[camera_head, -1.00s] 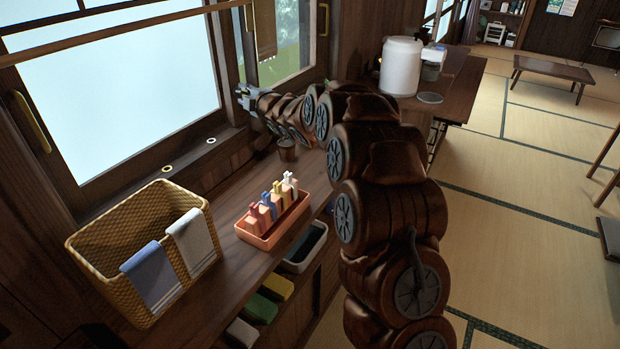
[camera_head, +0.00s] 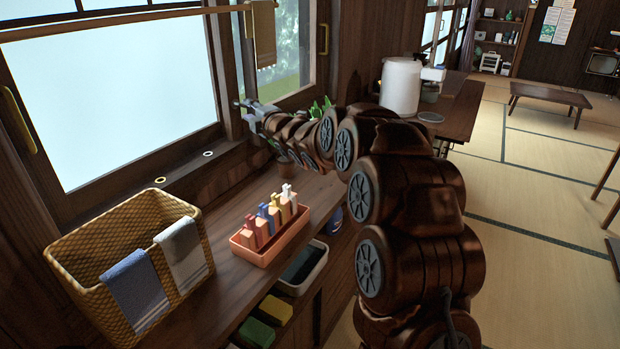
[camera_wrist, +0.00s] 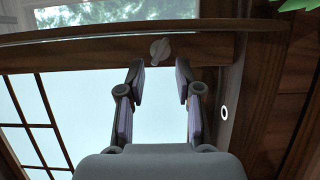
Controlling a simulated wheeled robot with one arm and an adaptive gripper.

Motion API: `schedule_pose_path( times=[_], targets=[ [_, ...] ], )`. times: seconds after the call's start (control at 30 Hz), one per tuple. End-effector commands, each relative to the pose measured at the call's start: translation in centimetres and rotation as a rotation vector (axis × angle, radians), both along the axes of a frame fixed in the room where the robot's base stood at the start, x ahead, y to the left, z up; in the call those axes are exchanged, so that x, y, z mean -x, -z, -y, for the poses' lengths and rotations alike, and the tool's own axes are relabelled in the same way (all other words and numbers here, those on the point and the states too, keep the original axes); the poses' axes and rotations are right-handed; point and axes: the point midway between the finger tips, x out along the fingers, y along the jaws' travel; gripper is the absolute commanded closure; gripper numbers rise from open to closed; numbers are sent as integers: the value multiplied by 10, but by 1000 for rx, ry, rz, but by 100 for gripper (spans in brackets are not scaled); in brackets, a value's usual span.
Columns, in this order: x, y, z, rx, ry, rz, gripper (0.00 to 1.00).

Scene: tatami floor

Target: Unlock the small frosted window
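The frosted window (camera_head: 110,95) is a pale pane in a dark wood frame at the left of the head view. In the wrist view its pale pane (camera_wrist: 85,110) shows behind my gripper. The knob lies just beyond the fingertips, in line with the gap, and I see no contact. In the head view my gripper (camera_head: 240,103) is at the window frame, and the knob is not clear.
A wicker basket (camera_head: 100,262) with cloths and an orange tray (camera_head: 262,253) of colored pegs stand on the wooden counter. A plant (camera_head: 318,107) and a white canister (camera_head: 400,86) are near my arm. A wooden rod (camera_head: 150,16) crosses before the window.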

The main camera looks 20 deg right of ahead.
Motion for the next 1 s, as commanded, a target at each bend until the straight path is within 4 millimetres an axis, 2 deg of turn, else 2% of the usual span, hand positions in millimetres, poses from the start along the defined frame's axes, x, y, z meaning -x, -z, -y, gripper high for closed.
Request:
schedule_pose_path(
  times=[0.33,0.67,1.0],
  targets=[
    [38,-1,10,-2,3,-1,66],
    [67,-3,22,-138,124,-202,66],
    [115,6,34,-291,272,-414,66]
  ],
)
